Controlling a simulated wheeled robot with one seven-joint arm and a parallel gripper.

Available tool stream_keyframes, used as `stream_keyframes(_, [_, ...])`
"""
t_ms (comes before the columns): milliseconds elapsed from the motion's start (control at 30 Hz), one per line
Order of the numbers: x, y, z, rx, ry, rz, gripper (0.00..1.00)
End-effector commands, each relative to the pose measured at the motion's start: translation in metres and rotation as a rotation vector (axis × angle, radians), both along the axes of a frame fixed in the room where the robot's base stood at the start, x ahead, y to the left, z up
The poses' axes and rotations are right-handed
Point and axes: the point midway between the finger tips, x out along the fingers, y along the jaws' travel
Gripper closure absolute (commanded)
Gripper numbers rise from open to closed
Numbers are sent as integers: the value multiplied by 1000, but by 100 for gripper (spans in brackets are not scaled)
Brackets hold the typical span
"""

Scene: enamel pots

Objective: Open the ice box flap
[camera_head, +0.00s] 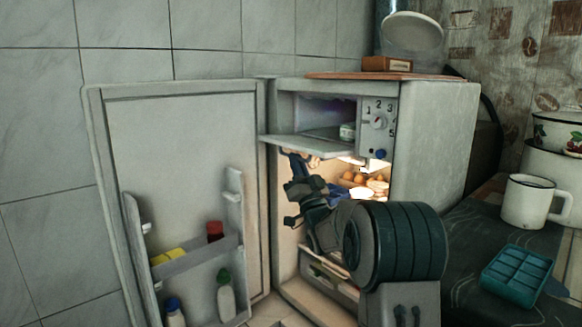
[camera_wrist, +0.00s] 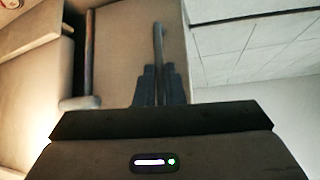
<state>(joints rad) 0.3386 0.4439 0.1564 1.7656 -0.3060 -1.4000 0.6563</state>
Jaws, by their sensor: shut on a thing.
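The ice box flap (camera_head: 312,147) in the head view is swung down, close to level, at the top of the small fridge. The ice box opening (camera_head: 325,112) behind it shows, with a small pale packet (camera_head: 347,131) inside. My gripper (camera_head: 297,164) is just below the flap's front left part, mostly hidden by the flap and my wrist. In the wrist view my gripper (camera_wrist: 159,85) has its fingers shut on a thin strip, which looks like the flap's edge (camera_wrist: 158,40). The exact contact is hard to make out.
The fridge door (camera_head: 185,170) stands wide open at left, with bottles and jars in its racks. Eggs (camera_head: 360,179) sit on a shelf below the flap. The control panel (camera_head: 377,125) is right of the ice box. A mug (camera_head: 525,201) and blue tray (camera_head: 516,275) stand at right.

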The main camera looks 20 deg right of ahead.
Motion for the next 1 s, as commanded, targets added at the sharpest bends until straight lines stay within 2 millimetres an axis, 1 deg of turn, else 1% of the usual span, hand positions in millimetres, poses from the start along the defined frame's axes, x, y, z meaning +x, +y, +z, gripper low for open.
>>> stream_keyframes(33, [1, -10, -1, 5, 4, -19, 100])
stream_keyframes(333, [1, -12, 0, 5, 5, -24, 100])
stream_keyframes(400, [1, -12, 0, 5, 4, -24, 77])
stream_keyframes(433, [1, -12, 0, 5, 3, -23, 69])
stream_keyframes(733, [1, 1, 1, 3, 0, -3, 69])
stream_keyframes(867, [1, 2, 0, 3, 0, 0, 69])
stream_keyframes(1000, [-6, 0, -6, 2, 2, -1, 69])
